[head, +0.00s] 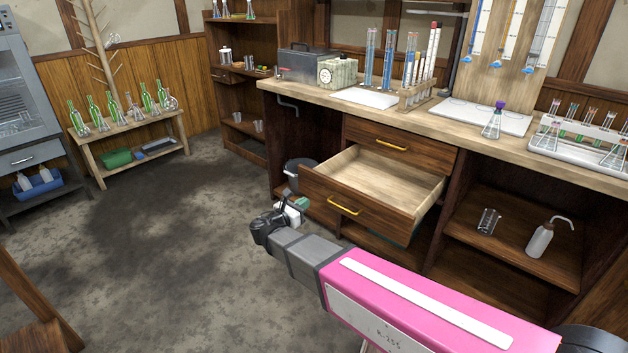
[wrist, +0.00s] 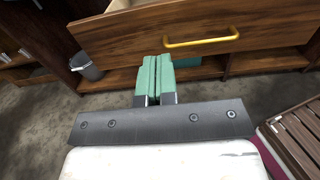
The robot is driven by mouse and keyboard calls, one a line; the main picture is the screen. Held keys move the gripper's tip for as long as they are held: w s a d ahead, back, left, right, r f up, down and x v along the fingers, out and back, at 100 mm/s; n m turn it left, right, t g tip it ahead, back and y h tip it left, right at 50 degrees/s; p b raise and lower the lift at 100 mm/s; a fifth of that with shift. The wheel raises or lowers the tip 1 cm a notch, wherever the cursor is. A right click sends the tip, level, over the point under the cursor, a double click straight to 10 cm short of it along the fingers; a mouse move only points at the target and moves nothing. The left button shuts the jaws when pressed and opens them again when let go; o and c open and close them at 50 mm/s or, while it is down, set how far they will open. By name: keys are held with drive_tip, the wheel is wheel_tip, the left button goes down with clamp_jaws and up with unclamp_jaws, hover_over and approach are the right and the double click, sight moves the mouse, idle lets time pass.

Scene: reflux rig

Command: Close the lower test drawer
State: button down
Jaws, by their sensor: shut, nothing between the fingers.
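The lower test drawer (head: 358,212) is pulled well out of the wooden bench and looks empty inside. Its front carries a yellow bar handle (head: 343,205). In the wrist view the drawer front (wrist: 140,35) spans the top, with the handle (wrist: 202,42) right of centre. My gripper (head: 300,204) is in front of the drawer's left part, low by its front. In the wrist view my green fingers (wrist: 157,60) are shut together and empty, with their tips at the drawer front's lower edge, left of the handle. I cannot tell whether they touch it.
The upper drawer (head: 390,147) is shut. The worktop (head: 440,120) carries glassware, including a purple-stoppered flask (head: 492,122). A dark bin (head: 292,172) stands under the bench, left of the drawer. An open shelf to the right holds a wash bottle (head: 540,240). The floor to the left is clear.

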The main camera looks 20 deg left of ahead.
approach(332, 182)
drive_tip(key=x, duration=0.7)
drive_tip(key=shift+w, duration=0.3)
drive_tip(key=shift+d, duration=0.1)
drive_tip(key=x, duration=2.8)
drive_tip(key=shift+s+f, duration=0.1)
drive_tip(key=shift+f, duration=0.05)
